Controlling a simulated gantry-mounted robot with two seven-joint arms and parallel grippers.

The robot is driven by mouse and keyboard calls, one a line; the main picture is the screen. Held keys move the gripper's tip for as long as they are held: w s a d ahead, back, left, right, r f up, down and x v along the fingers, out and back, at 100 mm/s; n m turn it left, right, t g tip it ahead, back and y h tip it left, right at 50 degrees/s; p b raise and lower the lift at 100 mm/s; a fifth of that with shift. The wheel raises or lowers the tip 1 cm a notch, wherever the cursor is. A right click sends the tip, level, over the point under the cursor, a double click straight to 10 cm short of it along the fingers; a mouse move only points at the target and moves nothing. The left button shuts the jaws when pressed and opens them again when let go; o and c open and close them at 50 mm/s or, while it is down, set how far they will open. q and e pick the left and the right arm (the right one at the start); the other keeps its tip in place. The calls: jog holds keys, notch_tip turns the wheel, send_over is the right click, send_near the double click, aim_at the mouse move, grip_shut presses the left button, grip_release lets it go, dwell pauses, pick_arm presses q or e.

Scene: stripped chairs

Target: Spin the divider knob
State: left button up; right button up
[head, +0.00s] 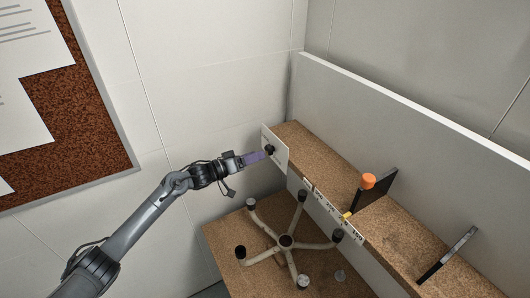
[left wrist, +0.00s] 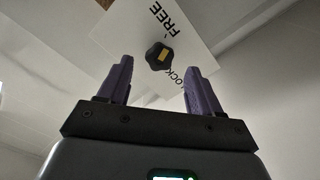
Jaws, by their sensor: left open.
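The divider knob (left wrist: 159,56) is black and lobed with a yellow mark. It sits on a white plate (left wrist: 190,30) lettered "FREE" and "LOCK". In the head view the knob (head: 269,149) is on the plate (head: 275,158) at the shelf's left end. My left gripper (head: 262,155) is close in front of it, its purple fingers pointing at the plate. In the left wrist view the open fingers (left wrist: 159,85) stand on either side below the knob, with nothing seen between them. Whether they touch it cannot be told. My right gripper is not in view.
A cork-topped shelf (head: 404,238) runs right, with a dark upright divider (head: 374,193), an orange cap (head: 368,181) and a second dark divider (head: 447,254). A number scale lines its front edge. Below lies a chair base (head: 286,241) on a cork board (head: 224,240). A grey panel (head: 400,115) stands behind.

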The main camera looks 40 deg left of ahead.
aim_at(267, 152)
pick_arm(q)
jog(key=shift+x, duration=2.45)
jog(key=c, duration=1)
jog(key=shift+c, duration=0.2)
